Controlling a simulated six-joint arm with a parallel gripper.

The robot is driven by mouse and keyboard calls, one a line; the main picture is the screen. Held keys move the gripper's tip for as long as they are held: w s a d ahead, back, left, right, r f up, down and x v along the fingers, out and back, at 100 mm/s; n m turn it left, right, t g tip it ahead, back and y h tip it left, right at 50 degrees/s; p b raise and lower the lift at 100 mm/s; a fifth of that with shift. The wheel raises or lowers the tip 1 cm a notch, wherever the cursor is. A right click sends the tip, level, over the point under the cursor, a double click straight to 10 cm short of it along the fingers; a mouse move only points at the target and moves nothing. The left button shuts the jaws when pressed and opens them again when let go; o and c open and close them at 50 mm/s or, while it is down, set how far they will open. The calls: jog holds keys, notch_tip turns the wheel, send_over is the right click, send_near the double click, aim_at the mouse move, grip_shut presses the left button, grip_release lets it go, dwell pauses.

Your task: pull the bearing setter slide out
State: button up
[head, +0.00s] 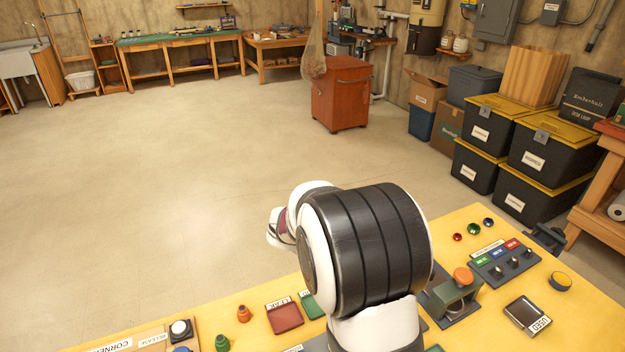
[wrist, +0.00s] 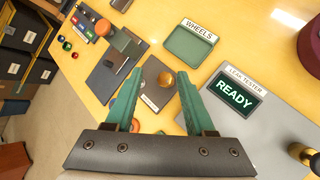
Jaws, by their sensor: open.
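My gripper (wrist: 160,73) is open in the wrist view, with its two green fingers apart. The knob appears to belong to the bearing setter slide, but I cannot confirm this. I cannot tell whether the fingers touch it. A dark plate lies left of the fingers, beside an orange-knobbed device (wrist: 102,27). In the head view that device (head: 462,278) stands right of my arm, which hides the gripper and the brass knob.
A green tray marked WHEELS (wrist: 190,42) lies beyond the fingers. The leak tester screen (wrist: 235,95) reads READY, close right of the right finger. A red tray (head: 284,317) lies left of my arm. A used-parts tray (head: 527,314) is at right on the yellow bench.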

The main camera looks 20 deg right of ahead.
jog(key=w+d+f+n+t+h, duration=0.1)
jog(key=w+d+f+n+h, duration=0.4)
jog(key=w+d+f+n, duration=0.55)
jog(key=shift+t, duration=0.3)
jog(key=x, duration=1.6)
jog(key=shift+d+r, duration=0.15)
jog(key=shift+d, duration=0.2)
grip_shut()
